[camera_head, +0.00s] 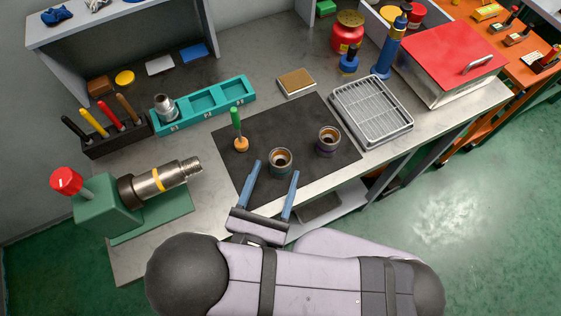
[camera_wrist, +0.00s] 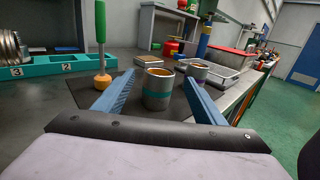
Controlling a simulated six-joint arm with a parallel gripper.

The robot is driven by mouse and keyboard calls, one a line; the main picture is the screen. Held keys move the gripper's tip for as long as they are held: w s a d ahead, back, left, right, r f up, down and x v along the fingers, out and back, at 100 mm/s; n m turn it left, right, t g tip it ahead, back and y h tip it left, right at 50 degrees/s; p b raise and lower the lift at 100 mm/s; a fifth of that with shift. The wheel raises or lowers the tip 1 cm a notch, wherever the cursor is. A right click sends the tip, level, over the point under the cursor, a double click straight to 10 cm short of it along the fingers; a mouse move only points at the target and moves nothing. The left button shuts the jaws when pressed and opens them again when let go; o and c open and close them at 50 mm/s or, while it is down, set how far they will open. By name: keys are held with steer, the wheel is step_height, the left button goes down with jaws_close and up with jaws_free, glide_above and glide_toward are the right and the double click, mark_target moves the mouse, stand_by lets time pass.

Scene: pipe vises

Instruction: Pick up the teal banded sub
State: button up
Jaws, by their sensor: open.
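The teal banded sub (camera_head: 281,162) is a short grey metal cylinder with a copper-coloured bore, standing upright on the black mat (camera_head: 227,134). In the wrist view its teal band (camera_wrist: 157,93) shows clearly, and it stands ahead, between the lines of my two fingers. My gripper (camera_head: 275,169) is open, with its blue fingers apart and nothing held. In the wrist view the gripper (camera_wrist: 158,88) points level toward the sub. In the head view the fingertips reach to either side of the sub's near edge; I cannot tell whether they touch it.
A purple-banded sub (camera_head: 328,141) stands to the right on the mat. A green-handled tool (camera_head: 237,125) stands upright to the left. A wire rack tray (camera_head: 371,110) is at right, a teal numbered tray (camera_head: 204,103) behind left, and a green vise with a pipe (camera_head: 107,205) at left.

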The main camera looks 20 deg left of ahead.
mark_target(277, 168)
steer(key=shift+w+a+f+p, duration=0.15)
steer(key=shift+w+p, duration=1.05)
steer(key=shift+w, duration=1.55)
steer(key=c, duration=1.3)
